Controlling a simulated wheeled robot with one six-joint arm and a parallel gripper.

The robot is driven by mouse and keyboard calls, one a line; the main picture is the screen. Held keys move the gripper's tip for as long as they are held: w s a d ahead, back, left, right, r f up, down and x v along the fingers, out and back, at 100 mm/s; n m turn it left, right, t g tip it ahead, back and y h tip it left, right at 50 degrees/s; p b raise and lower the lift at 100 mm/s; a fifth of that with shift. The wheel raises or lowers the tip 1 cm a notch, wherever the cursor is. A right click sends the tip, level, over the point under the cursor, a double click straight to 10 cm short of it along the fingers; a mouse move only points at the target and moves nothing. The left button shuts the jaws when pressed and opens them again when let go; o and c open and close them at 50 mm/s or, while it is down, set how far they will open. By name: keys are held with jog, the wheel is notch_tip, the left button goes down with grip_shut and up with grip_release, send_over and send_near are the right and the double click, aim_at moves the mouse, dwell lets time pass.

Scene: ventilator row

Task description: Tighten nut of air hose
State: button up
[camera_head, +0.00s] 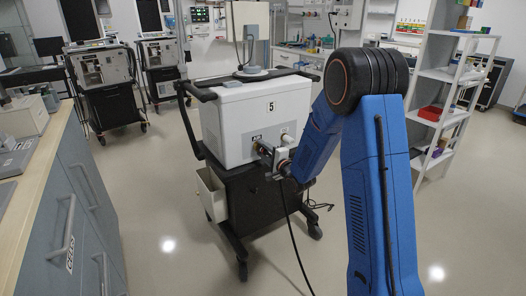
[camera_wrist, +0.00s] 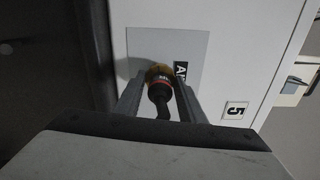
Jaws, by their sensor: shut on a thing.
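The ventilator (camera_head: 262,112) is a white box marked 5 on a black wheeled cart. My gripper (camera_head: 268,158) is at the lower part of its near face. In the wrist view the nut (camera_wrist: 159,73), brass-coloured with a dark, red-ringed part below it, sits at a grey panel (camera_wrist: 190,45) beside a black label. My gripper's two fingers (camera_wrist: 158,98) stand on either side of the nut and are shut on it. A black hose (camera_wrist: 162,105) runs from it towards my gripper. In the head view a dark hose (camera_head: 293,240) hangs down to the floor.
A cabinet (camera_head: 75,200) with a wooden top stands at the left. Two more ventilators (camera_head: 103,85) (camera_head: 160,60) stand behind at the left. A white shelf (camera_head: 445,100) stands at the right. The floor around the cart is mostly clear.

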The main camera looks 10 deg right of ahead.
jog(key=shift+f+m, duration=0.1)
jog(key=shift+m, duration=0.7)
jog(key=o, duration=1)
jog(key=shift+o, duration=0.2)
